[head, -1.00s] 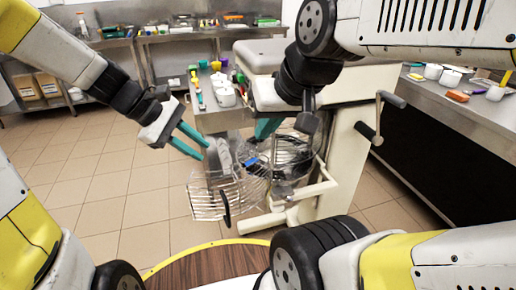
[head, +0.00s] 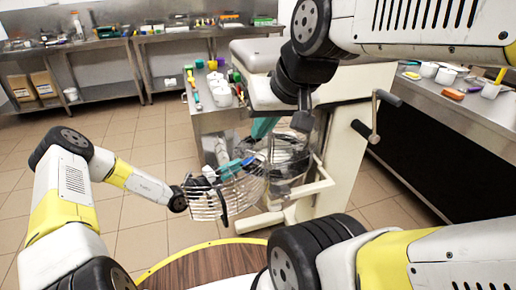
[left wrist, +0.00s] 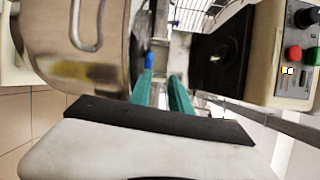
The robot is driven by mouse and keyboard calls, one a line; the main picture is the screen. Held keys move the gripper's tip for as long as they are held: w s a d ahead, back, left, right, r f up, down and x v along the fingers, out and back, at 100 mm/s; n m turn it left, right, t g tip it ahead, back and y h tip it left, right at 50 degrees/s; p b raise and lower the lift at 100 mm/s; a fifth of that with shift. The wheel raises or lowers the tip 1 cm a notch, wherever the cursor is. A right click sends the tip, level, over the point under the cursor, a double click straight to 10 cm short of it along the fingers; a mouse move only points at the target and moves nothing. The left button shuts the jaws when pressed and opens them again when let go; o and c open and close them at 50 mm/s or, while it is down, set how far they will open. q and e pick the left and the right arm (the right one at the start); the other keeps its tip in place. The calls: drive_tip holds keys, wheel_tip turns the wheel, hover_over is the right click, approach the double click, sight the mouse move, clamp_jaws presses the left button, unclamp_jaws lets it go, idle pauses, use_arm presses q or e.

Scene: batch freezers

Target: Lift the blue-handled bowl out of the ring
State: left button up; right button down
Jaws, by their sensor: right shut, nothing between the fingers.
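The steel bowl (head: 288,168) sits low at the machine's front, within the cream ring support (head: 316,187). Its blue handle (head: 249,160) points left, and it also shows in the left wrist view (left wrist: 149,60). My left gripper (head: 238,165) is at the handle, seen partly through the wire guard (head: 222,198). In the left wrist view my left gripper (left wrist: 160,78) has its teal fingers apart, with the handle near the left fingertip; I cannot tell whether they touch. My right gripper (head: 264,128) is shut and empty above the bowl, its fingers partly hidden.
The wire guard stands swung out to the left, close around my left gripper. The machine's crank (head: 372,130) juts out on the right. A steel counter (head: 455,95) with pots is at right. The tiled floor at left is free.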

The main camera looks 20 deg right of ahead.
sight(253, 157)
use_arm(q)
drive_tip(key=shift+w+d+f+n+t+y, duration=0.1)
drive_tip(key=shift+w+f+n+t+y, duration=0.15)
drive_tip(key=shift+f+n, duration=0.25)
drive_tip(key=shift+w+d+f+n+t+y, duration=0.1)
drive_tip(key=shift+f+n+t, duration=0.3)
drive_tip(key=shift+n, duration=0.1)
drive_tip(key=x, duration=0.7)
drive_tip(key=shift+w+f, duration=0.2)
drive_tip(key=shift+w, duration=0.3)
clamp_jaws()
drive_tip(key=shift+r, duration=0.1)
